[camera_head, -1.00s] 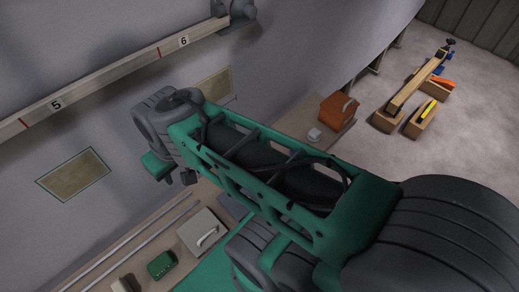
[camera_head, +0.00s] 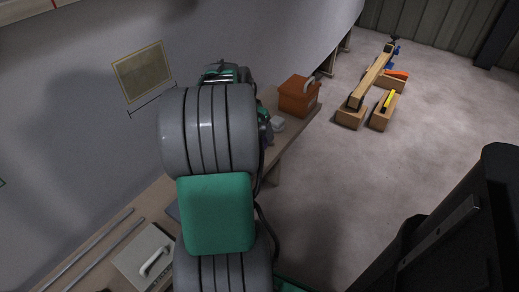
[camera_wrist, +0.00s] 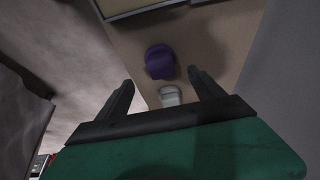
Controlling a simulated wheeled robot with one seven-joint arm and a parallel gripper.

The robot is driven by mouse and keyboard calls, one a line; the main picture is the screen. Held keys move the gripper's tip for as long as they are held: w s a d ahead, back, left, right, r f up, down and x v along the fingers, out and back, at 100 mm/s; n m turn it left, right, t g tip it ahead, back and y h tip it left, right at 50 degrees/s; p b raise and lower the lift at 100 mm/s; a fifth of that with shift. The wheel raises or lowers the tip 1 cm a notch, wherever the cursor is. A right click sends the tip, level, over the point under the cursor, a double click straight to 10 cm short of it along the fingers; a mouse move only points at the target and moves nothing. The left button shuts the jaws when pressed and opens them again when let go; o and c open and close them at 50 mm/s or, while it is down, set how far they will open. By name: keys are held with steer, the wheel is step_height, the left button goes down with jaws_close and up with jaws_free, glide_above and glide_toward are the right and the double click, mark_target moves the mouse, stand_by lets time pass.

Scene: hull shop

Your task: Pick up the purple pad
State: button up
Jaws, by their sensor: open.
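The purple pad (camera_wrist: 160,61) shows in the wrist view as a rounded purple thing on the bench top, ahead of my gripper and roughly centred between its fingers. It is not visible in the head view, where my arm covers part of the bench. My gripper (camera_wrist: 160,88) is open and empty, its two dark fingers spread apart, with a visible gap between them and the pad. I cannot tell the exact height above the bench.
A small pale block (camera_wrist: 170,96) lies near the pad; a similar one (camera_head: 277,124) is beside an orange box (camera_head: 298,97) on the bench (camera_head: 160,203). A grey case with a handle (camera_head: 146,258) is nearer. Wooden trestles (camera_head: 370,80) stand on open floor.

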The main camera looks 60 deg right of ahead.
mark_target(260, 137)
steer(key=b+x, duration=0.1)
steer(key=x, duration=0.4)
steer(key=shift+w+f+b, duration=0.15)
steer(key=shift+f+b, duration=0.25)
steer(key=shift+f, duration=0.05)
steer(key=shift+a+r, duration=0.1)
steer(key=c, duration=1.5)
steer(key=shift+o, duration=0.2)
steer(key=shift+r, duration=0.1)
steer(key=shift+r, duration=0.35)
step_height(260, 137, up, 2)
steer(key=shift+r+p, duration=0.25)
steer(key=shift+p, duration=0.35)
steer(key=a+r, duration=0.1)
steer(key=r, duration=0.1)
steer(key=s+a+r+p, duration=0.1)
steer(key=a+r, duration=0.1)
steer(key=a+r+p, duration=0.1)
steer(key=a+r, duration=0.1)
steer(key=r, duration=0.1)
steer(key=shift+s+a, duration=0.1)
steer(key=shift+s, duration=0.3)
steer(key=s+a+r+p, duration=0.1)
steer(key=s+a+r, duration=0.1)
steer(key=a, duration=0.6)
steer(key=shift+s+r, duration=0.3)
steer(key=shift+s, duration=0.15)
